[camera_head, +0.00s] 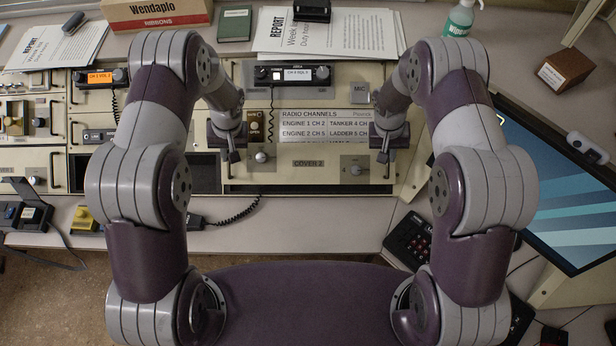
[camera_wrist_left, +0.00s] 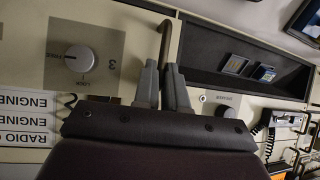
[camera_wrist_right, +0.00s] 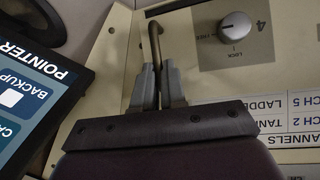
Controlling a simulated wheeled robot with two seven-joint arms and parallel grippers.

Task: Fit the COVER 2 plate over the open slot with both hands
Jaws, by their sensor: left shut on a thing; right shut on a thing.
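The COVER 2 plate (camera_head: 335,172) is a beige panel with a dark handle at each end and a knob near each end. The knob marked 3 (camera_wrist_left: 79,58) shows in the left wrist view, and the knob marked 4 (camera_wrist_right: 235,25) in the right wrist view. My left gripper (camera_head: 232,157) is shut on the left handle (camera_wrist_left: 166,38). My right gripper (camera_head: 384,157) is shut on the right handle (camera_wrist_right: 154,38). A dark strip shows along the plate's near edge. The plate hides what lies under it; I cannot tell whether it is fully seated.
A radio channels sign (camera_head: 320,125) lies just behind the plate, with a radio unit (camera_head: 292,75) farther back. A dark recess (camera_wrist_left: 245,65) holding small items is beside the plate's left end. A monitor (camera_head: 565,195) stands at right. A coiled cord (camera_head: 240,212) lies in front.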

